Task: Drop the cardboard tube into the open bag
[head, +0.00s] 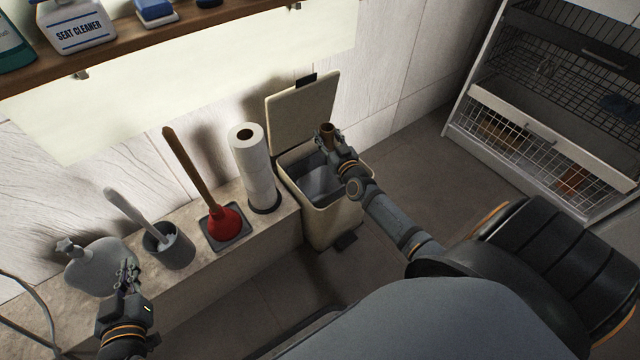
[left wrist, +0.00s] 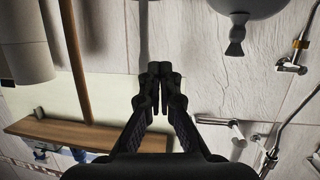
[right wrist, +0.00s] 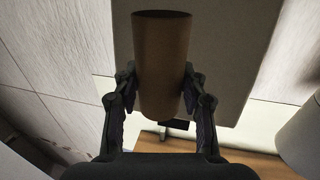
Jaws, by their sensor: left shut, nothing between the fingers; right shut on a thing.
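The cardboard tube (right wrist: 161,65) is brown and is held between the fingers of my right gripper (right wrist: 161,92) in the right wrist view. In the head view my right gripper (head: 335,143) holds the tube (head: 327,131) over the open top of a beige bin. The bin's lid (head: 303,112) stands raised against the wall. A grey bag (head: 316,181) lines the inside of the bin (head: 331,218); the arm hides part of the opening. My left gripper (head: 126,275) is shut and empty near the ledge's left end; it also shows shut in the left wrist view (left wrist: 159,72).
On the stone ledge (head: 200,268) stand a paper roll stack (head: 254,165), a red plunger (head: 226,222), a toilet brush holder (head: 168,246) and a grey rounded object (head: 100,266). A shelf (head: 150,33) with bottles hangs above. A wire-fronted cabinet (head: 540,125) stands right.

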